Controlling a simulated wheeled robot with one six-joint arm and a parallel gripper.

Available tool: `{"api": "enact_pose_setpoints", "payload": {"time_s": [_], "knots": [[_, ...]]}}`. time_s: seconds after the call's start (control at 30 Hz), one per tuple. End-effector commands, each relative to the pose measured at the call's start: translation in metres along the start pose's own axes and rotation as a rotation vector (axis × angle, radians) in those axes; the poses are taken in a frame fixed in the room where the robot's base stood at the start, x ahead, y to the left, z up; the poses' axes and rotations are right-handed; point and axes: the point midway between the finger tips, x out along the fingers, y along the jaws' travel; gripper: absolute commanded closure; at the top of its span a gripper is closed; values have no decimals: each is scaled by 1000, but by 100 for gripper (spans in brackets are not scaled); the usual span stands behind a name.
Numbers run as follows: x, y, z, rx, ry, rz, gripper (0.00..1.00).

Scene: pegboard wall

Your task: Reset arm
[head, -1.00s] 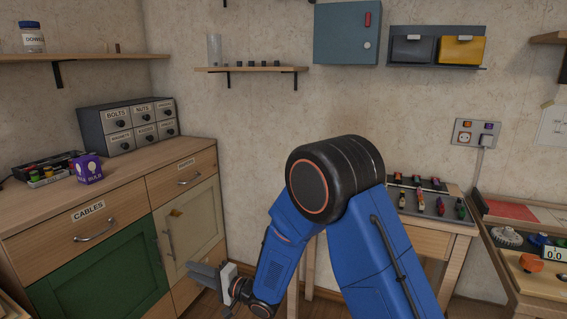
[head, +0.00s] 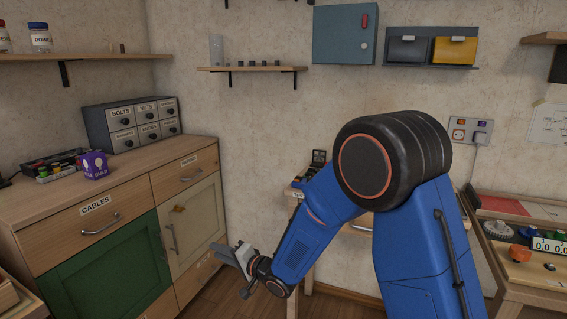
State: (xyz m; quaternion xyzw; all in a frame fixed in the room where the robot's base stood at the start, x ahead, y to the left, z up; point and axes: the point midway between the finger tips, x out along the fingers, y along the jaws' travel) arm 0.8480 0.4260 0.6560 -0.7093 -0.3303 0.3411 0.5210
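My blue arm with its black joint fills the centre right of the head view. My gripper (head: 230,256) is at its lower left end, in front of the cream cabinet door (head: 195,222) and the lower drawers. Its grey fingers point left toward the cabinet. I see nothing held between them, but the angle hides whether they are apart. The cream door and the green door (head: 103,268) look closed.
A wooden cabinet (head: 127,172) with a labelled drawer organiser (head: 133,124) and a purple bulb box (head: 95,164) stands at left. A small workbench (head: 340,235) is partly behind my arm. A bench with knobs (head: 520,253) is at right. Some floor between is clear.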

Motion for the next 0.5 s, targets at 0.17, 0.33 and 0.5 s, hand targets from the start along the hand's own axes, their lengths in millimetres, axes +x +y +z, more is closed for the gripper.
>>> {"api": "enact_pose_setpoints", "payload": {"time_s": [0.17,0.33,0.5], "knots": [[-41,-13,-51,-126,96,112,77],[-92,-20,-94,-241,174,249,77],[-150,-26,-128,-340,229,393,77]]}}
